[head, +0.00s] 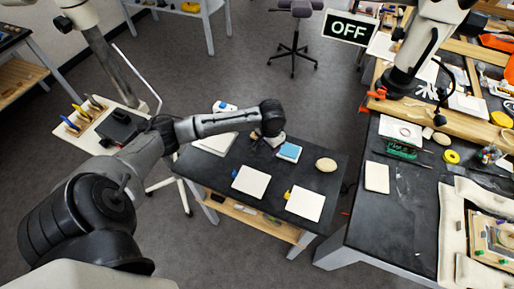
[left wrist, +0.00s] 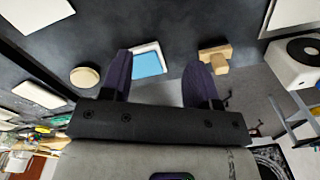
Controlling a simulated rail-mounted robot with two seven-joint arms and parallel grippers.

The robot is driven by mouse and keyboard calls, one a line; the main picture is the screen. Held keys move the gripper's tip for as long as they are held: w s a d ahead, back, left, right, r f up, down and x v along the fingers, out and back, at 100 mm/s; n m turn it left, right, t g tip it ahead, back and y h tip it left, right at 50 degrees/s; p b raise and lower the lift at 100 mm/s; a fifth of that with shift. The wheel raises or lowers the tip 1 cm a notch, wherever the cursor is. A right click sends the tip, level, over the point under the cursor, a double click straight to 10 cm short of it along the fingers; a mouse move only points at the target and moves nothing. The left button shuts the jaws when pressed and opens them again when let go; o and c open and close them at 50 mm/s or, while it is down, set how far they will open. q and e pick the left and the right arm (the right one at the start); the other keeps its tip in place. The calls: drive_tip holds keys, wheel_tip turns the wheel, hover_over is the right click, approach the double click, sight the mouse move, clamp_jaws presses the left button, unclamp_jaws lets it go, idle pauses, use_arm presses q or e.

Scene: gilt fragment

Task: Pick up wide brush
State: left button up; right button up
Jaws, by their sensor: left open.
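A pale wooden T-shaped piece (left wrist: 214,56), which looks like the wide brush, lies on the dark table in the left wrist view, just right of my right-hand finger. My left gripper (left wrist: 158,64) is open and empty, its two dark fingers spread above the table. In the head view my left gripper (head: 271,138) is low over the back edge of the dark table (head: 228,168). There the arm and gripper largely hide the brush. The brush is apart from the fingers. My right gripper cannot be made out.
A blue block on a white tray (head: 289,151) is beside the gripper. A crowded bench (head: 410,220) stands at right.

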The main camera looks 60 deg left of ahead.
use_arm(q)
drive_tip(key=w+a+r+n+b, duration=0.1)
drive_tip(key=a+r+n+b, duration=0.15)
drive_tip(key=a, duration=0.45)
drive_tip(key=w+a+r+n+b, duration=0.2)
drive_tip(key=a+n+b, duration=0.1)
drive_tip(key=a, duration=0.3)
drive_tip(key=f, duration=0.5)
drive_tip(key=a+f+b, duration=0.1)
drive_tip(key=f, duration=0.2)
drive_tip(key=shift+s+f, duration=0.1)
drive_tip(key=shift+f, duration=0.05)
drive_tip(key=shift+w+d+f+b, duration=0.1)
drive_tip(key=shift+f+b, duration=0.05)
drive_tip(key=shift+f, duration=0.75)
drive_tip(key=shift+w+d+f+b, duration=0.1)
drive_tip(key=shift+d+f, duration=0.05)
drive_tip(key=shift+f, duration=0.75)
drive_tip(key=shift+w+d+f+b, duration=0.1)
drive_tip(key=shift+f+b, duration=0.05)
drive_tip(key=shift+f, duration=0.75)
use_arm(e)
wheel_tip(320, 180, down, 9)
drive_tip(key=shift+d+f, duration=0.15)
drive_tip(key=shift+d, duration=0.1)
use_arm(q)
drive_tip(key=shift+c, duration=0.4)
use_arm(e)
drive_tip(key=shift+w, duration=0.1)
